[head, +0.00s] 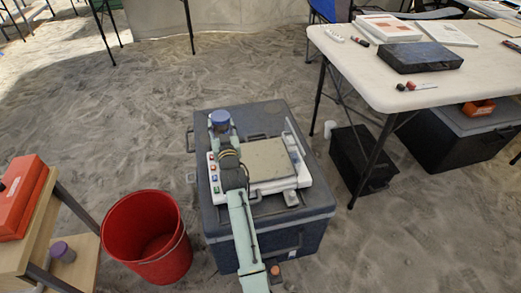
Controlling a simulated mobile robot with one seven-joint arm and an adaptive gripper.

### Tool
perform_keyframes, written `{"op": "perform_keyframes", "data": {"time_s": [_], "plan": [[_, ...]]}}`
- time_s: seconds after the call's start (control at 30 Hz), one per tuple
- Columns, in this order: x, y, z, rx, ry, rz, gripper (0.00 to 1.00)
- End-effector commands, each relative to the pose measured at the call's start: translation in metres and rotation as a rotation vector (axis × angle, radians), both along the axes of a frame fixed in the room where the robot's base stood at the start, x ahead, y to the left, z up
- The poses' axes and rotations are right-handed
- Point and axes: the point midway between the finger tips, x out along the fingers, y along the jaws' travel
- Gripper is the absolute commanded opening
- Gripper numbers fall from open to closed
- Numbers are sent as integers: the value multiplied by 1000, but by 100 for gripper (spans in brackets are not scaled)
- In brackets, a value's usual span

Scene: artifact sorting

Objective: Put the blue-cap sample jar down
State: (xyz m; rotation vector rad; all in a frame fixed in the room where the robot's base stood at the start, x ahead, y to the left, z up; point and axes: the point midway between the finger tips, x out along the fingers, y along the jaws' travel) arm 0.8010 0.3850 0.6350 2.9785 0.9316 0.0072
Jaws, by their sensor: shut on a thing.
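The blue-cap sample jar (220,118) is in the head view, at the far left corner of a dark grey-blue cooler box (281,238). My gripper (223,131) is shut on the jar, and the jar appears upright. My arm comes in from the bottom of the picture and covers part of the cooler lid. The jar's lower part is mostly hidden, so I cannot tell whether it touches the lid or hangs above it.
A white scale-like device (296,180) with a flat tan plate lies on the cooler. A red bucket (115,225) stands left of the cooler. A wooden shelf (85,249) bears an orange box (14,197) and a purple-capped jar (62,251). A white table (372,89) stands at the right.

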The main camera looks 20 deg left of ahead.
Motion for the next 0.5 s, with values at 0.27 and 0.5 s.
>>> {"op": "perform_keyframes", "data": {"time_s": [0.27,0.5], "plan": [[-3,-58,-6,3,2,-7,14],[-8,-117,-12,3,2,-6,14]]}}
